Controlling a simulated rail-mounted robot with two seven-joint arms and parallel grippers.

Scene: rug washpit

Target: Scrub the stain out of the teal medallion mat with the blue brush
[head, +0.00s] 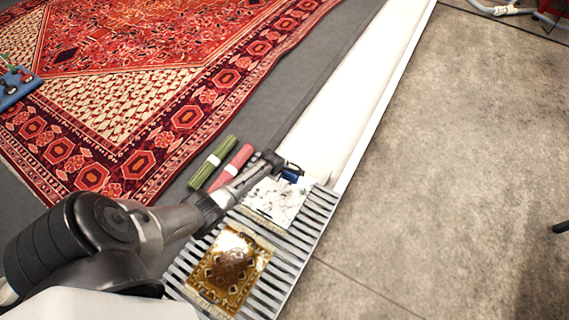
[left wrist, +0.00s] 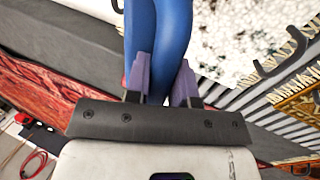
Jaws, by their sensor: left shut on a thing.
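My left gripper (head: 278,164) is shut on the blue brush (head: 292,174) over the far end of the slatted rack. In the left wrist view the blue brush (left wrist: 158,45) stands between the purple finger pads of the gripper (left wrist: 160,85). Beneath and beside it lies a mat (head: 272,203) covered in white with dark specks, also in the left wrist view (left wrist: 225,40). No teal medallion or stain can be made out on it. I cannot tell whether the bristles touch it. My right gripper is not in view.
A gold mat (head: 213,285) with a dark brown patch lies on the near part of the slatted rack (head: 318,212). Green (head: 212,162) and red (head: 232,167) rolls lie left of the rack. A large red rug (head: 130,110) fills the left. Bare concrete (head: 440,170) is at right.

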